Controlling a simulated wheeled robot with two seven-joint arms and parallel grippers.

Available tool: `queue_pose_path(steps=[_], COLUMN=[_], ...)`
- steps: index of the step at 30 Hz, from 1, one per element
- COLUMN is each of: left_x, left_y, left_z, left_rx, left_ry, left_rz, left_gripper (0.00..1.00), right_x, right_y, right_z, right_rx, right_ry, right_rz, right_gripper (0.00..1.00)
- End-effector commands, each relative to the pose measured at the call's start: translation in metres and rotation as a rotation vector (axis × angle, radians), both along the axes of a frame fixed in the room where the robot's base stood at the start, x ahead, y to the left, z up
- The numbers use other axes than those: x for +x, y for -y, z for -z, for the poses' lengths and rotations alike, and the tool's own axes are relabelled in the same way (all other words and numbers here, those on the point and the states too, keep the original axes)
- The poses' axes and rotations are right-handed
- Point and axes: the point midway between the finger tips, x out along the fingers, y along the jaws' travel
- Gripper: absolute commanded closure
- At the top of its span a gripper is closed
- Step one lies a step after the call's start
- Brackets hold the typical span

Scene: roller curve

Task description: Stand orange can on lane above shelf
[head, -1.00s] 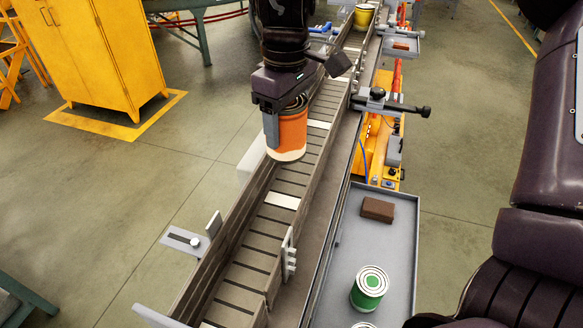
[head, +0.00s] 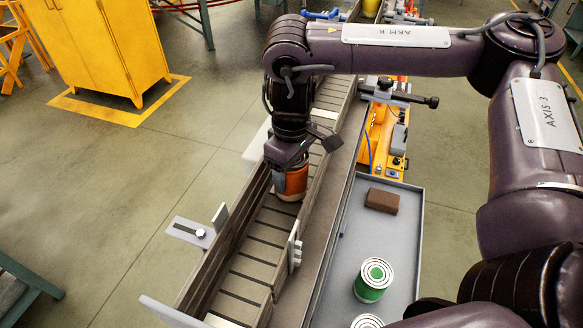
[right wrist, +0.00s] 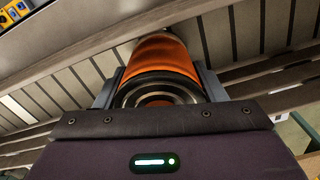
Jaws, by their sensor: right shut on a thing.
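The orange can (head: 293,184) is in my right gripper (head: 290,178), which points down over the slatted conveyor lane (head: 262,232). The can is upright, low between the lane's side rails, above the shelf in the picture. I cannot tell whether its base touches the slats. In the right wrist view the can (right wrist: 163,58) sits between the two grey fingers, with its ringed end facing the palm. The shelf (head: 401,225) is a grey tray along the lane's right side. My left gripper is not in view.
On the shelf are a brown block (head: 381,201), a green can (head: 373,280) and another can top (head: 367,321) at the bottom edge. A yellow can (head: 369,8) stands at the lane's far end. A clamp with a black knob (head: 401,93) juts out right of the lane.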

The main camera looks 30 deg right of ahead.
Motion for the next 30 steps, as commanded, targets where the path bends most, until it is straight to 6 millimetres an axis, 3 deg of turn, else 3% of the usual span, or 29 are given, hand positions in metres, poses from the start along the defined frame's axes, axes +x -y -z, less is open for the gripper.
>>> queue_pose_path(steps=[5,10,11,15,24,30], left_x=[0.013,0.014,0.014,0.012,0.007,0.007], left_y=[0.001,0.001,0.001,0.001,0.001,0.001], left_z=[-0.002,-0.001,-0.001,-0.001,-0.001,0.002], left_rx=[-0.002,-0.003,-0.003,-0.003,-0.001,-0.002], left_ry=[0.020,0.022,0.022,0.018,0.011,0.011], left_rz=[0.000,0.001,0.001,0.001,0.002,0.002], left_gripper=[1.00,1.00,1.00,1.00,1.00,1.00], right_x=[0.000,0.000,0.000,0.000,0.000,0.001], right_y=[0.000,0.000,0.000,0.000,0.000,0.000], right_z=[0.000,0.003,0.003,0.003,0.001,-0.013], right_rx=[0.000,0.000,0.000,0.000,0.000,-0.002], right_ry=[0.001,0.000,0.000,0.000,0.001,0.005], right_rz=[0.000,0.000,0.000,0.000,-0.001,-0.002], right_gripper=[0.62,0.62,0.33,0.15,0.14,0.14])
